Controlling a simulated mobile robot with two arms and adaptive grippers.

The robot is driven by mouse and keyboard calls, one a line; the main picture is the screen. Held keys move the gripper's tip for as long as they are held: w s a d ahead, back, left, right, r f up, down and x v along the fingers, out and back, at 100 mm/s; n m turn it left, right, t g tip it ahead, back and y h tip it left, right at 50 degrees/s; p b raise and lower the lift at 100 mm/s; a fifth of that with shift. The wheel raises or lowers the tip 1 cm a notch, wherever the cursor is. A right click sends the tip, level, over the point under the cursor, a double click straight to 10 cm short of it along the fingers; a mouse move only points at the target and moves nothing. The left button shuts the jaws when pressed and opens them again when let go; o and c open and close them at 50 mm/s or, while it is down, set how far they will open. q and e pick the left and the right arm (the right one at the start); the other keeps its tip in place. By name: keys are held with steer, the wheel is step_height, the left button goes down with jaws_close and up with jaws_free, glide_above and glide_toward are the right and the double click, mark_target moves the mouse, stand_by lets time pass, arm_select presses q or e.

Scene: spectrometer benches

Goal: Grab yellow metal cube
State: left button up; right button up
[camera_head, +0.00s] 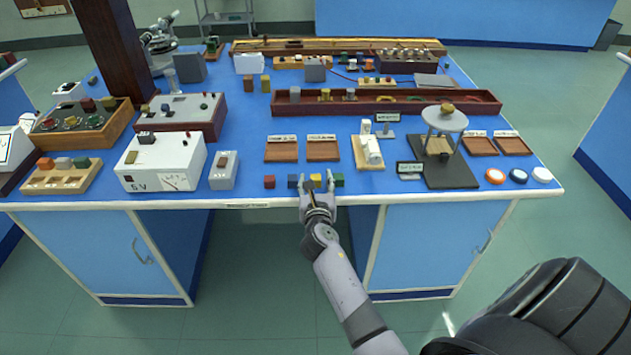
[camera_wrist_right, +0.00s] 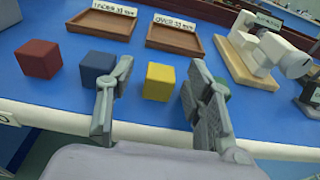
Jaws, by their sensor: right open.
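The yellow cube (camera_wrist_right: 159,82) sits on the blue bench top near its front edge, between a blue cube (camera_wrist_right: 97,68) on its left and a green cube to its right, mostly hidden behind a finger. My right gripper (camera_wrist_right: 155,105) is open, with one finger on each side of the yellow cube in the wrist view and the cube apart from both. In the head view the yellow cube (camera_head: 316,179) shows just beyond my right gripper (camera_head: 317,187). My left gripper is not in view.
A red cube (camera_wrist_right: 39,59) sits at the left of the row. Two shallow wooden trays (camera_head: 281,152) (camera_head: 323,151) lie behind the cubes. A white device on a wooden base (camera_head: 369,153) stands behind and to the right. The bench's front edge runs under my gripper.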

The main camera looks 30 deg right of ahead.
steer(key=shift+w+d, duration=0.1)
steer(key=shift+w, duration=0.05)
steer(key=shift+c, duration=0.6)
jaws_close()
